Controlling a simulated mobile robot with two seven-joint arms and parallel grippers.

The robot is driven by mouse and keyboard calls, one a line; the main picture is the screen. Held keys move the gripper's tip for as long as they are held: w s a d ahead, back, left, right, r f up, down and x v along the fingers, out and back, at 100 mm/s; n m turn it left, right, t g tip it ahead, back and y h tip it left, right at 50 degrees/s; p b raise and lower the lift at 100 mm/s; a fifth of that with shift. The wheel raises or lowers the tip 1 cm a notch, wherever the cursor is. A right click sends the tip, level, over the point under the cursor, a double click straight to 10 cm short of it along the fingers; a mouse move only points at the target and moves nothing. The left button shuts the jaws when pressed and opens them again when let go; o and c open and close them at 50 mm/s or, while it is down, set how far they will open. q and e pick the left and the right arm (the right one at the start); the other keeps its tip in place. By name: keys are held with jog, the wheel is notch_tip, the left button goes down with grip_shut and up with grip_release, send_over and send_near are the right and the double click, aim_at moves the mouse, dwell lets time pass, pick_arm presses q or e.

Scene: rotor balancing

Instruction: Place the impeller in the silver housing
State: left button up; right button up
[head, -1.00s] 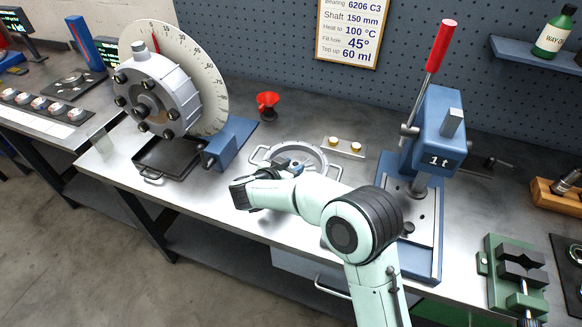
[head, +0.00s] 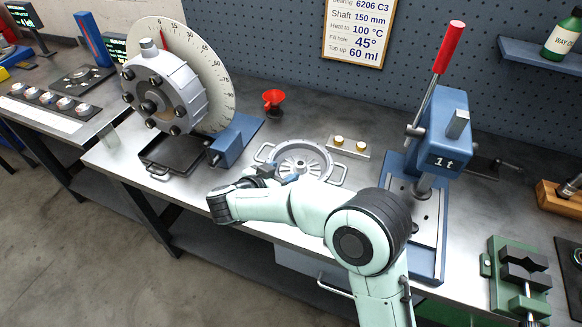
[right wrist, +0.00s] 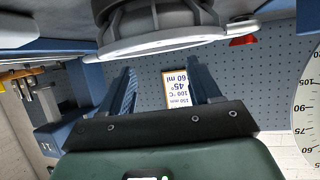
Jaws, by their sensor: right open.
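The silver housing (head: 331,171) is a round metal ring with a handle on either side, lying on the bench in the head view. A grey vaned wheel with a central hub, which looks like the impeller (head: 301,160), lies inside its rim; I cannot tell how deep it sits. My right gripper (head: 290,177) is at the housing's near left edge, with blue fingers. In the right wrist view its fingers (right wrist: 162,74) are apart with nothing between them, and a grey rim (right wrist: 160,42) with a dark centre shows close above them. My left gripper is out of view.
A large bolted casing (head: 165,95) with a dial stands at the left, a black tray (head: 165,160) below it. A blue press (head: 440,135) stands to the right, a green vise (head: 515,275) further right.

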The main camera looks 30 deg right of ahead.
jog(key=v, duration=0.3)
jog(key=shift+s+a+r, duration=0.15)
jog(key=shift+s+a, duration=0.05)
jog(key=shift+a, duration=0.1)
dwell(0.3)
